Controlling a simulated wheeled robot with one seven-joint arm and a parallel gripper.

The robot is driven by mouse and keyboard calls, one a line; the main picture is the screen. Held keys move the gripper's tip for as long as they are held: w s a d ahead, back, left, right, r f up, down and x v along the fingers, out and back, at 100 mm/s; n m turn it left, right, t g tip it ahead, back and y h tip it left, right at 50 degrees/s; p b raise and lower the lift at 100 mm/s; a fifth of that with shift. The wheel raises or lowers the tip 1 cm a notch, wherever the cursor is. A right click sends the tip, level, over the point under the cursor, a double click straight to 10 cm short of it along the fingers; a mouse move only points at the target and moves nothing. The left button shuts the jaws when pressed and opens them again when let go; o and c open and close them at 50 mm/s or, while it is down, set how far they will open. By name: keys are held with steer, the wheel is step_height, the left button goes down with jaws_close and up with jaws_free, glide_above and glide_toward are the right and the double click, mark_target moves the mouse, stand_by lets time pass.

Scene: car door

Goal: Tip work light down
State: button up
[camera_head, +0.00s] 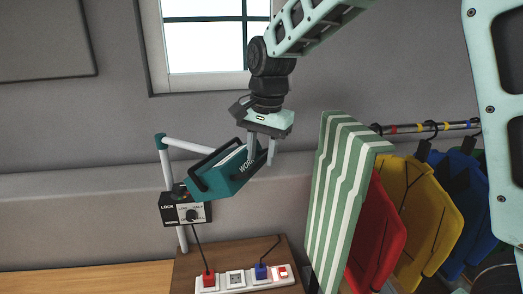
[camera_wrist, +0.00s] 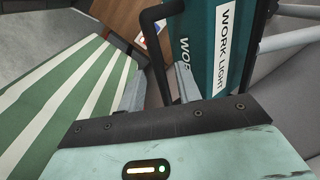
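The work light (camera_head: 232,182) is a teal box with black handles, mounted on a grey pole with a teal joint, and it is tilted with its right end raised. In the wrist view the work light (camera_wrist: 223,45) shows its "WORK LIGHT" label at the upper right. My gripper (camera_head: 262,163) hangs over the light's right end. In the wrist view my gripper (camera_wrist: 160,88) has its two fingers apart, with the light's black handle (camera_wrist: 153,50) running between them. Gaps show on both sides of the handle. The light's lamp face cannot be made out clearly.
A control box (camera_head: 185,209) marked LOCK sits on the pole below the light. A power strip (camera_head: 245,278) with red and blue plugs lies on the wooden bench (camera_head: 130,278).

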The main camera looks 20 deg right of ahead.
jaws_close()
step_height(320, 180, down, 2)
steer(key=t+b, duration=0.1)
steer(key=b, duration=0.3)
steer(key=shift+s+d+f+y, duration=0.1)
steer(key=shift+s+f+y, duration=0.05)
steer(key=shift+y, duration=0.25)
step_height(320, 180, down, 4)
steer(key=t+y+b, duration=0.1)
steer(key=b, duration=0.6)
steer(key=shift+t+y, duration=0.3)
steer(key=shift+t, duration=0.1)
jaws_free()
steer(key=shift+d, duration=0.1)
steer(key=shift+r, duration=0.2)
